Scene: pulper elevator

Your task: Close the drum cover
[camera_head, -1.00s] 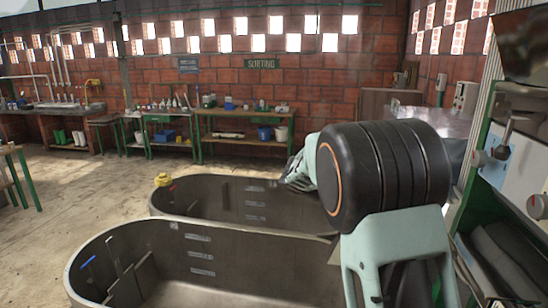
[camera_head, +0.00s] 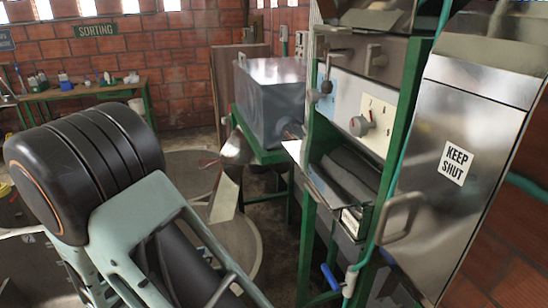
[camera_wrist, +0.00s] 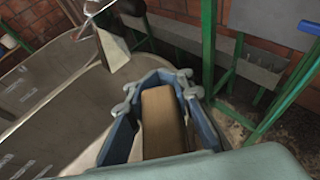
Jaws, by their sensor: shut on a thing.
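A steel panel (camera_head: 450,130) with a "KEEP SHUT" label and a grey bar handle (camera_head: 400,218) stands at the right of the head view. It looks like the drum cover; I cannot tell how far it stands open. My gripper (camera_wrist: 158,90) shows in the wrist view, with its blue fingers either side of a brown, wood-like block (camera_wrist: 162,125) and shut on it. The far end of the block is not clear. In the head view my gripper is hidden, and my arm fills the lower left, well left of the panel.
A green-framed machine with a control panel (camera_head: 365,110) stands beside the steel panel. A grey metal box (camera_head: 270,100) on a green stand is behind. Grey tank walls (camera_wrist: 50,90) lie left in the wrist view. A workbench (camera_head: 85,95) stands at the back wall.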

